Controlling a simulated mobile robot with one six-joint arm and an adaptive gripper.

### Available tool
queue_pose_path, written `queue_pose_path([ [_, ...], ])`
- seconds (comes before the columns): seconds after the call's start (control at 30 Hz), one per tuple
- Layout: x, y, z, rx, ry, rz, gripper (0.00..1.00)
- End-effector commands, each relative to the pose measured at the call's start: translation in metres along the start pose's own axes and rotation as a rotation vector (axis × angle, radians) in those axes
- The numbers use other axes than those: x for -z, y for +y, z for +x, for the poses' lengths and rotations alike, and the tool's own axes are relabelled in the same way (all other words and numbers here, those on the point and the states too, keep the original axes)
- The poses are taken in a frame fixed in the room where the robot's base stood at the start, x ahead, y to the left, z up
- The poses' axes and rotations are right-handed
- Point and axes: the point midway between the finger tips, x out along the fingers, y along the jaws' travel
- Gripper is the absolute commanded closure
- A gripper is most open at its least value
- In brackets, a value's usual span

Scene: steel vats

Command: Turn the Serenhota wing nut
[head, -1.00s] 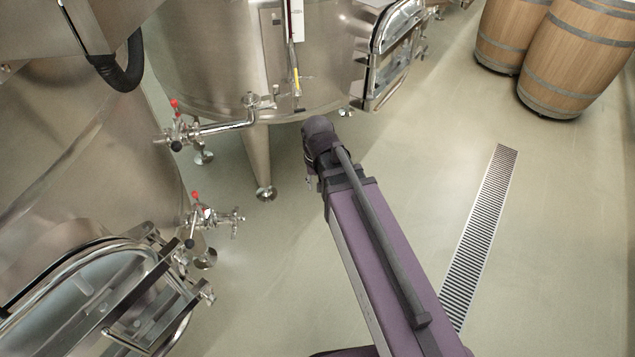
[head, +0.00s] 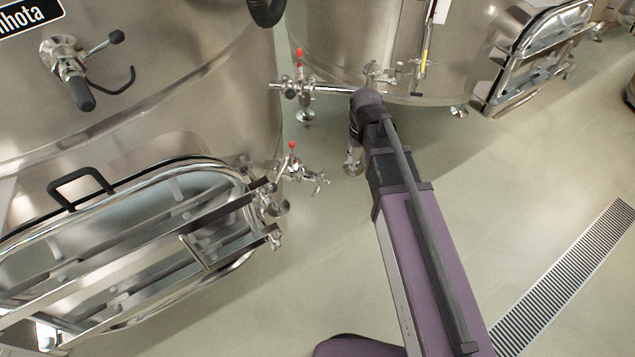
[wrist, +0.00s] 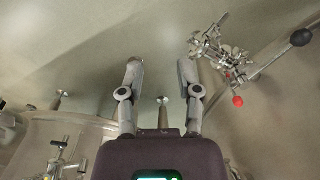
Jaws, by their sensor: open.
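A black label with the white letters "nhota" (head: 25,15) is cut off at the top left of the head view, on the left steel vat (head: 215,75). Low on this vat's right side is a valve (head: 292,165) with a red knob and metal fittings. I cannot make out a wing nut for certain. In the wrist view, my gripper (wrist: 160,68) is open and empty, its two fingers apart over floor. A valve cluster (wrist: 222,50) with a red and a black knob lies right of the fingers, apart from them. The head view does not clearly show my gripper.
The left vat carries an oval door (head: 130,265) with projecting bars and a sampling tap (head: 75,75). A second vat (head: 350,45) stands behind my arm, with a pipe and valve (head: 300,88). The floor right of my arm is clear around a drain grate (head: 565,275).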

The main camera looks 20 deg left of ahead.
Motion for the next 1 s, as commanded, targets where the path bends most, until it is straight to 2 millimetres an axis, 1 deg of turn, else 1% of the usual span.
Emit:
queue_pose_path([
  [0.03,0.011,-0.016,0.003,0.0,0.0,-0.046,0.56],
  [0.2,0.032,-0.063,0.007,0.0,0.0,-0.185,0.56],
  [0.3,0.039,-0.085,0.009,0.0,0.0,-0.247,0.56],
  [0.4,0.043,-0.099,0.01,0.0,0.0,-0.288,0.56],
  [0.5,0.045,-0.106,0.01,0.0,0.0,-0.307,0.56],
  [0.57,0.045,-0.107,0.01,0.0,0.0,-0.312,0.56],
  [1.0,0.044,-0.107,0.012,0.0,0.0,-0.312,0.56],
])
